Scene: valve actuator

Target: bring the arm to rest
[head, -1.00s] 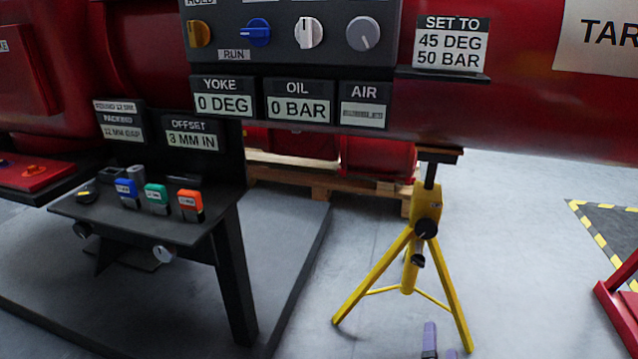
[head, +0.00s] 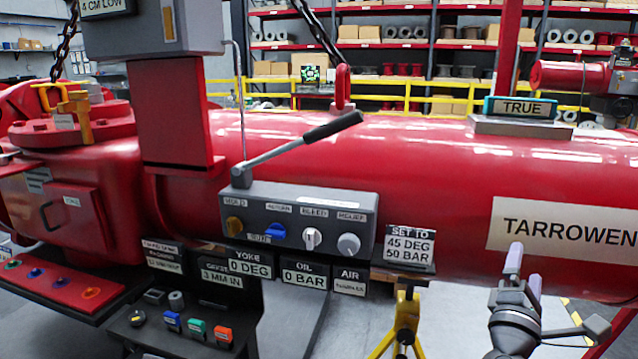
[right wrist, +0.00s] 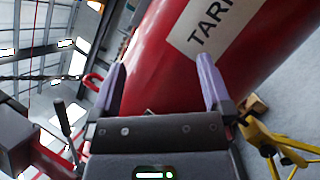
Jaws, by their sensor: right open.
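My right gripper (head: 524,268) is at the lower right of the head view, in front of the red actuator cylinder (head: 430,180) and just below its TARROWEN label (head: 570,235). Its two purple-grey fingers point up. In the right wrist view the fingers (right wrist: 162,90) stand wide apart with nothing between them, and the red cylinder lies beyond. Whether they touch the cylinder cannot be told, but a gap seems to show. My left gripper is in neither view.
A grey control panel (head: 300,215) with knobs and a black-handled lever (head: 300,145) is left of the gripper. A yellow stand (head: 405,325) is below the cylinder. A small black table (head: 150,335) with coloured blocks stands at the lower left. Grey floor shows at right.

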